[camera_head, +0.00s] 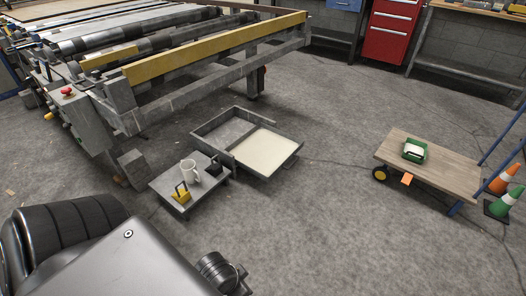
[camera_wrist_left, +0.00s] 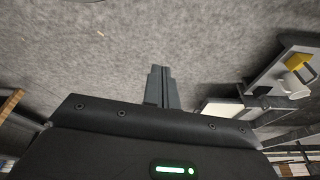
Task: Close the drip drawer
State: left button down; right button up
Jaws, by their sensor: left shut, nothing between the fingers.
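The drip drawer (camera_head: 256,172) is a shallow grey tray with a cream-coloured inside, low on the floor in the middle of the head view. It stands pulled out from a grey open frame (camera_head: 207,131), and a dark handle shows at its right side. In the left wrist view a pale flat patch (camera_wrist_left: 222,107), which looks like the drawer, is right of the fingers, partly hidden by my gripper body. My left gripper (camera_wrist_left: 159,70) is shut and empty, apart from the drawer, over grey floor. I cannot make out its fingertips in the head view. My right gripper is not in view.
A low grey stand (camera_head: 166,188) with a white mug (camera_head: 189,169) and a yellow object (camera_head: 181,192) is beside the drawer's left. A roller machine (camera_head: 180,86) is behind. A wooden cart (camera_head: 447,174) and cones (camera_head: 503,203) stand right. Floor between drawer and cart is clear.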

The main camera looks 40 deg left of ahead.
aim_at(264, 150)
jog(key=u, duration=1.05)
jog(key=i, duration=0.9)
jog(key=u, duration=0.45)
jog(key=i, duration=0.85)
jog(key=z, duration=0.95)
jog(key=i, duration=0.5)
jog(key=z, duration=0.55)
